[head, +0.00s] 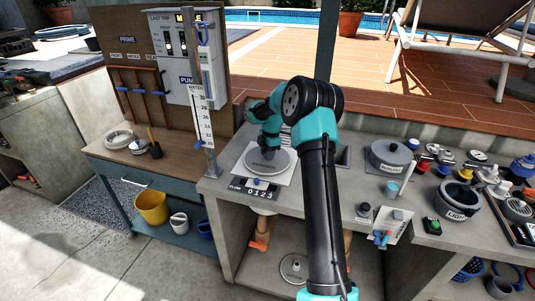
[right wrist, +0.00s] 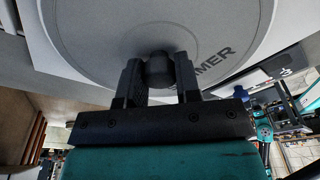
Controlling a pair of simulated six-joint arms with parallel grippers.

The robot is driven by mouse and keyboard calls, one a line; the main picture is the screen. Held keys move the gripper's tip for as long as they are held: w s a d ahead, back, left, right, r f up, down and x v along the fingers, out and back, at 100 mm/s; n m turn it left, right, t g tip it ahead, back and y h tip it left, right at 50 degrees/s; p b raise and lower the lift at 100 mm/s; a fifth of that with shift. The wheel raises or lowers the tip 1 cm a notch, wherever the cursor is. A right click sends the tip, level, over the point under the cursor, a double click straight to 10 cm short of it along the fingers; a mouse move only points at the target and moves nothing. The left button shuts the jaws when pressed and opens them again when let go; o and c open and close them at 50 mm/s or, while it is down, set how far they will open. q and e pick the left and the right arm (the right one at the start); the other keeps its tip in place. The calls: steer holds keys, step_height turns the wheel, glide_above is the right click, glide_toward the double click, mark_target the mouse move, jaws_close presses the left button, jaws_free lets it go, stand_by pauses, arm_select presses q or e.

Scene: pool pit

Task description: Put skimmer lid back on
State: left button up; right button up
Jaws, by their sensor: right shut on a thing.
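The round grey skimmer lid (head: 263,165) lies over the white square plate (head: 239,172) on the counter, left of my right arm in the head view. In the right wrist view the lid (right wrist: 110,35) fills the top, with part of its lettering showing. My right gripper (right wrist: 159,80) is shut on the lid's dark central knob (right wrist: 159,67), one finger on each side. In the head view the right gripper (head: 269,149) reaches down onto the lid. The opening under the lid is hidden, and I cannot tell whether the lid is seated or slightly raised. My left gripper does not show.
A water gauge post (head: 203,105) stands to the left.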

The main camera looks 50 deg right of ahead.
steer(key=shift+f, duration=0.3)
stand_by(0.4)
steer(key=o, duration=1.3)
steer(key=shift+r, duration=0.1)
steer(key=shift+r, duration=2.4)
steer(key=shift+r, duration=0.15)
steer(key=shift+r, duration=1.85)
